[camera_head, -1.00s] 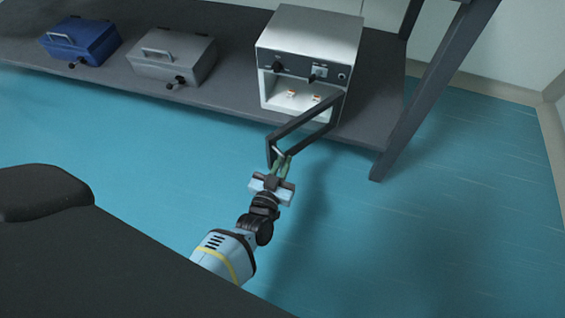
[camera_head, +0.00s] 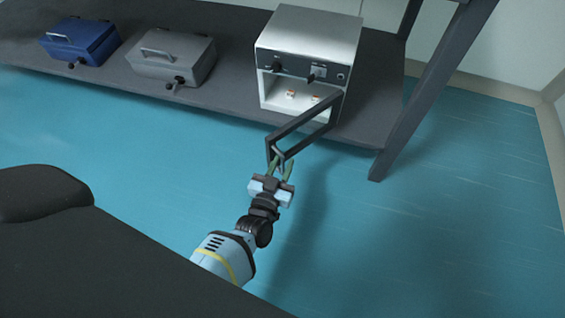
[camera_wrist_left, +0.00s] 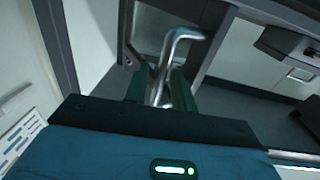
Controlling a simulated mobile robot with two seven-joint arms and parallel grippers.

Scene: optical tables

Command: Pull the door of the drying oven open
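The drying oven (camera_head: 310,40) is a white box with a dark control panel on the shelf. Its framed door (camera_head: 305,128) stands wide open, swung out past the shelf's front edge, and the white inside shows. My left gripper (camera_head: 282,165) is at the door's free end. Its green fingers are spread apart. In the left wrist view the bent metal handle (camera_wrist_left: 182,36) runs between the two fingers (camera_wrist_left: 160,88), with a gap visible; whether a finger touches it I cannot tell. My right gripper is not in view.
A grey box (camera_head: 170,55) and a blue box (camera_head: 80,40) with handles stand left of the oven on the dark shelf (camera_head: 225,85). A slanted table leg (camera_head: 425,100) is to the right. The blue floor (camera_head: 450,220) around my gripper is clear.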

